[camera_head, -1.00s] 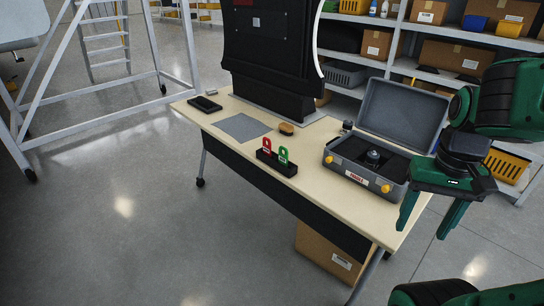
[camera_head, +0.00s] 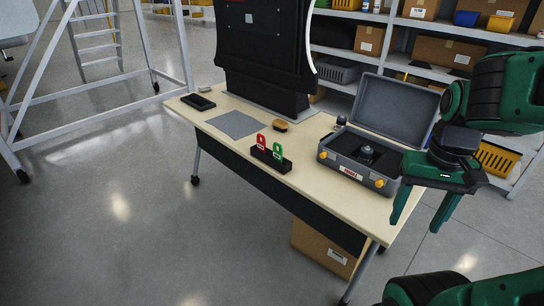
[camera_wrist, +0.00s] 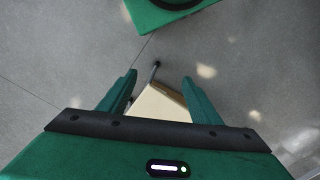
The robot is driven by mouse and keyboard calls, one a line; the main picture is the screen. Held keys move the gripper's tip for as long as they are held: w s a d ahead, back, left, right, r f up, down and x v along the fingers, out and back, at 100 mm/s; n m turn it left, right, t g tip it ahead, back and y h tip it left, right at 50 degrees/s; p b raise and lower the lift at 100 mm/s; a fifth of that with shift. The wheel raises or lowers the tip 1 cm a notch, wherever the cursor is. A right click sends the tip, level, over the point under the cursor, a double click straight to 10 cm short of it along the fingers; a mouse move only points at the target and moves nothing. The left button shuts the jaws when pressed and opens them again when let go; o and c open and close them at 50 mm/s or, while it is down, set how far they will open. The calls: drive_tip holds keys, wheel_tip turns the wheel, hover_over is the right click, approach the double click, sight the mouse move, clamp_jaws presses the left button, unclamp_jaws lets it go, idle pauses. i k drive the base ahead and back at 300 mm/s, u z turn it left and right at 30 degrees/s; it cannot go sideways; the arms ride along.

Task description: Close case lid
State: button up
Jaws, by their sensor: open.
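A grey case (camera_head: 357,167) with yellow latches stands at the right end of the table. Its lid (camera_head: 396,108) is open and tilted back behind the base. A dark round object (camera_head: 366,153) sits inside on black lining. My green gripper (camera_head: 424,214) hangs to the right of the case, off the table's right edge, with its fingers pointing down. It is open and empty, and apart from the case and lid. In the wrist view my gripper (camera_wrist: 161,88) has its fingers spread above a table corner (camera_wrist: 160,104); the case does not show there.
The table (camera_head: 318,196) also holds a black rack (camera_head: 271,159) with red and green tags, a grey mat (camera_head: 234,125), a brush-like item (camera_head: 280,126) and a dark tray (camera_head: 198,102). A tall black panel (camera_head: 265,50) stands at the back. Shelves (camera_head: 480,70) line the background. A cardboard box (camera_head: 324,248) is underneath.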

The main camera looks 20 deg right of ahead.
sight(403, 113)
drive_tip(key=z, duration=2)
drive_tip(key=i, duration=4.85)
